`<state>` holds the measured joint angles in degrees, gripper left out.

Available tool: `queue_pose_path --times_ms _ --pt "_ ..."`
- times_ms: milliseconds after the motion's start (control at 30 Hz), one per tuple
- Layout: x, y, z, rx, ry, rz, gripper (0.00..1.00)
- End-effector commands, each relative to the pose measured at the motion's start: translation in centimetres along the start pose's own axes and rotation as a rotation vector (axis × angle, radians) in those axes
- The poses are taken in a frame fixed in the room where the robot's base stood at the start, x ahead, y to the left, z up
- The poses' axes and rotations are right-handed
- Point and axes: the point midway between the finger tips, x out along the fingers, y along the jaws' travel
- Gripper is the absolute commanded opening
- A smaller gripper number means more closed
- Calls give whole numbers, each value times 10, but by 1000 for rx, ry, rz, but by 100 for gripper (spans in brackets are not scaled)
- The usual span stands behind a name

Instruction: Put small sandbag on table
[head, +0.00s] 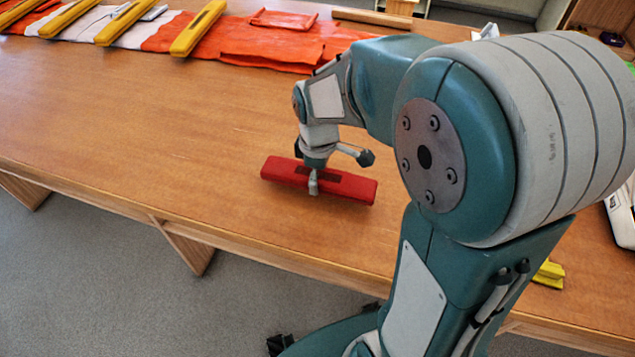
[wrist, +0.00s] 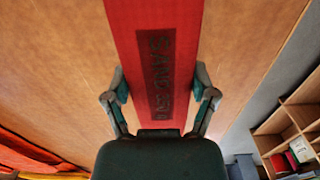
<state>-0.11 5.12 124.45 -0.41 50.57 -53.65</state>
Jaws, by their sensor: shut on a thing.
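The small sandbag (head: 345,187) is a long red bar with a dark printed label. In the head view it is at or just above the table (head: 150,130), near the front edge; I cannot tell whether it touches the wood. My gripper (head: 314,184) is over its middle, shut on it from above. In the wrist view the sandbag (wrist: 155,60) runs up the picture between the two fingers (wrist: 160,95), with its label partly readable. The fingers press on its two long sides.
Orange and white cloth (head: 270,40) lies along the table's back, with several yellow bars (head: 198,28) across it. A wooden stick (head: 372,18) lies at the back. Another yellow item (head: 549,274) shows at the right, behind my arm. The table's middle and left are clear.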

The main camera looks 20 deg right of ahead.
Motion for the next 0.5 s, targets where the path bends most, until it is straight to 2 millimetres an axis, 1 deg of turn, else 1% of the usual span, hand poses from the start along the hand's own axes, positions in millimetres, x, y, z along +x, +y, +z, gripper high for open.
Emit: queue_pose_path --times_ms 33,100,200,500 --pt "9 1 0 1 -2 -3 13" --pt "20 0 0 0 -3 -4 13" --pt "29 0 -1 0 -1 -1 13" --pt "32 0 -1 0 0 0 13"
